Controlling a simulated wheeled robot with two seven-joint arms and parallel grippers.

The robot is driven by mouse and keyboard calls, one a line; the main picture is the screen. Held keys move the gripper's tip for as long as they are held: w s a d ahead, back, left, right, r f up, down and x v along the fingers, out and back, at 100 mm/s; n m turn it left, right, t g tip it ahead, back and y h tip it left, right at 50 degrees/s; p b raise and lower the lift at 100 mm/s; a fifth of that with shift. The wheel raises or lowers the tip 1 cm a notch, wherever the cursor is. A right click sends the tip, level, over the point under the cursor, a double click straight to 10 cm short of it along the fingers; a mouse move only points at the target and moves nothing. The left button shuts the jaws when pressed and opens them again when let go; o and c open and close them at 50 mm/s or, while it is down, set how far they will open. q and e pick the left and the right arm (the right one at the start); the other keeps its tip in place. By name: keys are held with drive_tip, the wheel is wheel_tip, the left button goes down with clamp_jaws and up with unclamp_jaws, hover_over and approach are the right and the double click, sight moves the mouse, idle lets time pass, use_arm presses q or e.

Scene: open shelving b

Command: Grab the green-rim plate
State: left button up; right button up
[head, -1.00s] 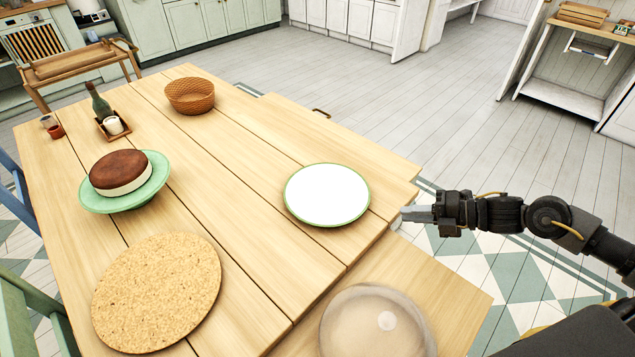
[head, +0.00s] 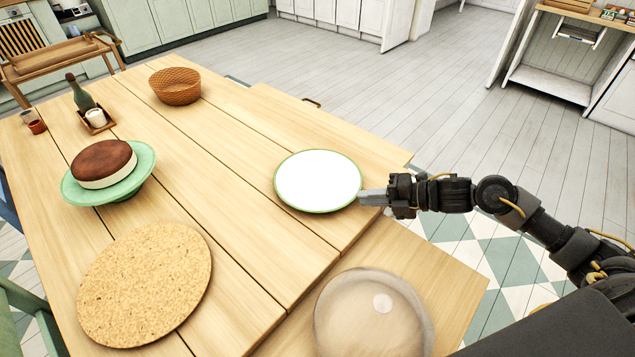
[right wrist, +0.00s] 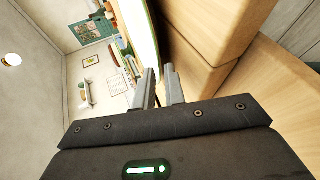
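The green-rim plate (head: 318,181) lies flat near the right edge of the wooden table, white inside with a thin green rim. My right gripper (head: 372,198) is just right of the plate, its fingertips close to the rim. In the right wrist view, the two fingers (right wrist: 160,82) stand apart with a gap between them. The plate (right wrist: 142,32) shows there nearly edge-on, its near edge just ahead of the fingertips. I cannot tell whether they touch it. My left gripper is not in view.
A glass dome (head: 372,320) stands on the table near the front. A round cork mat (head: 145,285), a green cake stand (head: 130,187) with a cake (head: 103,163), a wicker basket (head: 175,86) and a bottle tray (head: 97,123) are left of the plate. The tabletop around the plate is clear.

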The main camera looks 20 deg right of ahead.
drive_tip(key=shift+x, duration=1.2)
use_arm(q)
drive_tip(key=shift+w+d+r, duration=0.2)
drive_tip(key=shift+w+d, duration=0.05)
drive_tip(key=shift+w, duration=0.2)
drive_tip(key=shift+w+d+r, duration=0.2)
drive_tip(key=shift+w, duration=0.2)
use_arm(e)
clamp_jaws()
